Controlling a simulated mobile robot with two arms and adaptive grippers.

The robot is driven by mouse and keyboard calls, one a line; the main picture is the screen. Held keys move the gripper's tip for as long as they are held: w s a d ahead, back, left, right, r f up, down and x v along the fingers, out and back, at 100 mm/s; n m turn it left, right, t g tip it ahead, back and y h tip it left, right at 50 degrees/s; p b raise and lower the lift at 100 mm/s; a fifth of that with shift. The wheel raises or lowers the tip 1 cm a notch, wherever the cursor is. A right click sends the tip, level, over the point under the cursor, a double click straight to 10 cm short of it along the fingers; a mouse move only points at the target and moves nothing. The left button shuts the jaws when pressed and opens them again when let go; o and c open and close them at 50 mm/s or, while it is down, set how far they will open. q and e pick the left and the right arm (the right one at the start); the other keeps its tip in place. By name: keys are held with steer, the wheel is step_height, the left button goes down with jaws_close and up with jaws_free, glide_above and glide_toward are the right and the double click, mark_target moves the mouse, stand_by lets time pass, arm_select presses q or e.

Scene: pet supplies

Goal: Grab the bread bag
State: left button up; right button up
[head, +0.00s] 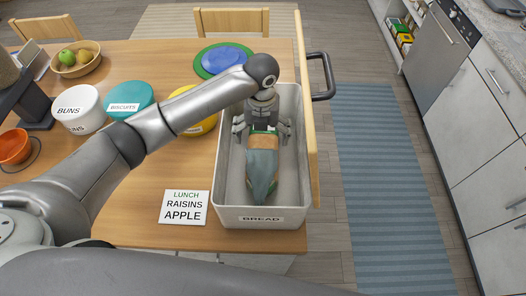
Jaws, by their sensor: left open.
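The bread bag (262,172), a long blue-grey bag with a tan and green band near its far end, lies lengthwise in a white bin (227,213) labelled BREAD. My left gripper (262,134) points down inside the bin over the bag's far end. Its fingers are spread to either side of the bag, and the bag is not visibly lifted. Whether the fingers touch it I cannot tell. The gripper and wrist hide part of the far end. My right gripper is not in view.
A raised wooden lid or panel with a dark handle (325,77) stands along the bin's right side. A BUNS canister (80,112), a teal BISCUITS canister (128,100) and a yellow container (206,126) stand left. A LUNCH card (184,208) lies near the bin's front left.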

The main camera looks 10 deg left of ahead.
mark_target(263, 145)
arm_select(q)
steer(key=f+p, duration=0.1)
steer(key=f, duration=0.1)
steer(key=f+p, duration=0.1)
steer(key=f, duration=0.1)
steer(key=shift+s+d, duration=0.2)
steer(key=shift+s, duration=0.2)
steer(key=shift+f, duration=0.2)
steer(key=shift+w+f, duration=0.1)
steer(key=shift+f, duration=0.1)
steer(key=c, duration=1.3)
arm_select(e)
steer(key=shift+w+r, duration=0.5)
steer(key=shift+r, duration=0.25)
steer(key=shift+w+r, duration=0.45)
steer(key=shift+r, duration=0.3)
arm_select(q)
steer(key=shift+r, duration=0.1)
steer(key=shift+c, duration=0.2)
